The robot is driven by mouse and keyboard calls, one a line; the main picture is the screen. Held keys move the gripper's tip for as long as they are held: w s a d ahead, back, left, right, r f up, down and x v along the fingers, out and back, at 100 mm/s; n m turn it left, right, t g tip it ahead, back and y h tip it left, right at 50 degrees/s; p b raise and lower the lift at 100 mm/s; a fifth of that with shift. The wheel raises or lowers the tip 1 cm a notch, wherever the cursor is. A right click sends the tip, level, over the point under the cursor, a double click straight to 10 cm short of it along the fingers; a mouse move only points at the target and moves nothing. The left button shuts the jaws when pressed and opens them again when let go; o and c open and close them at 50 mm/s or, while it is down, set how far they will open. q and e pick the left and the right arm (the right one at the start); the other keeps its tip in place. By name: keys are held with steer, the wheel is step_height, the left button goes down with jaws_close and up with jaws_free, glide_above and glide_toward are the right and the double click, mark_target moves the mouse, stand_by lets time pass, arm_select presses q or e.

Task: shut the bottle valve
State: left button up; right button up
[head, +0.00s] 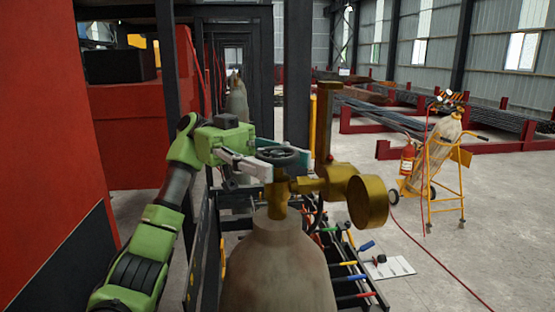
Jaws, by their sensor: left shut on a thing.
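A large grey-brown gas bottle (277,262) stands upright close in front of me. A brass valve (279,200) sits on its neck, with a dark round handwheel (283,156) on top. A brass regulator with a round gauge (367,202) sticks out to the right of the valve. My left gripper (280,163) reaches in from the left at handwheel height. Its fingers lie on either side of the handwheel and are shut on it. The wheel's lower side is partly hidden by the near finger. My right gripper does not show.
Behind the bottle is a tool rack (350,270) with several coloured handles. A yellow cylinder trolley (445,170) with a red extinguisher (407,160) stands at the right. A red hose (430,250) crosses the floor. A red cabinet (50,150) closes off the left; open floor lies right.

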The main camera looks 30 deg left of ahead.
arm_select(q)
steer(key=shift+m+g+y, duration=0.4)
steer(key=shift+m+g, duration=0.2)
steer(key=shift+g, duration=0.3)
steer(key=shift+m+g+y+b, duration=0.35)
steer(key=shift+m+g, duration=0.25)
steer(key=shift+g, duration=0.2)
steer(key=o, duration=1.1)
steer(key=shift+n+t+h+p, duration=0.3)
steer(key=shift+n+t+h, duration=0.15)
steer(key=shift+n+t, duration=0.4)
steer(key=shift+t, duration=0.45)
